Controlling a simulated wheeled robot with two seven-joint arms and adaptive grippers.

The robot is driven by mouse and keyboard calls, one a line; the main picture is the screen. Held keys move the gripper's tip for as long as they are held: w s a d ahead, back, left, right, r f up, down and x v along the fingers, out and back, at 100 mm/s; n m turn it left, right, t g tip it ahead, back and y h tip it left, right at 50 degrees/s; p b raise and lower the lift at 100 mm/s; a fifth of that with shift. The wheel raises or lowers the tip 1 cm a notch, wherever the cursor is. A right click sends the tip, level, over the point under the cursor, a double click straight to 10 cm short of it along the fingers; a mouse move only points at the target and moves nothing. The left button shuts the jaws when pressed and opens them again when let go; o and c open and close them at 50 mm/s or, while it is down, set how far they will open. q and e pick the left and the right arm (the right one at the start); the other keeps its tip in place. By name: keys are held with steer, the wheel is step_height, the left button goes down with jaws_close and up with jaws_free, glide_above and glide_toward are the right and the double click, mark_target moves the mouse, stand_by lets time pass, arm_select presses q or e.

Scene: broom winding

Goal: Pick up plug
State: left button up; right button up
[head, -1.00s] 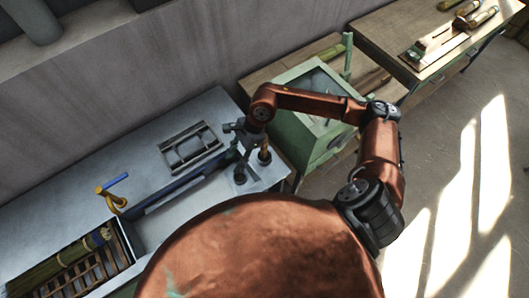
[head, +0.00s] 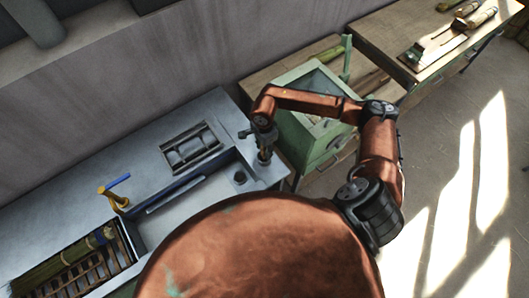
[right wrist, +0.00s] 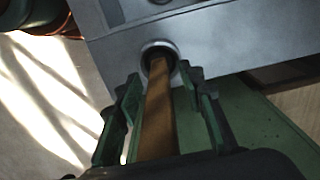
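The plug (right wrist: 158,120) is a brown, wooden-looking stick standing in a round dark socket near the right end of the grey bench; its lower part shows in the head view (head: 264,157). My right gripper (head: 263,148) is over it, pointing down. In the right wrist view the fingers (right wrist: 160,80) are apart on either side of the plug, with a narrow gap on each side. The plug's top is hidden at the lower edge of that view. My left gripper is not in view.
The grey bench (head: 75,222) carries a second dark socket (head: 240,177), a slotted metal frame (head: 190,149) and a yellow clamp with a blue handle (head: 113,193). A green cabinet (head: 303,150) stands close to the right gripper. Broom bristles (head: 60,265) lie at lower left.

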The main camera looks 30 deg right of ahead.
steer(key=shift+f, duration=0.15)
steer(key=shift+c, duration=0.2)
jaws_close()
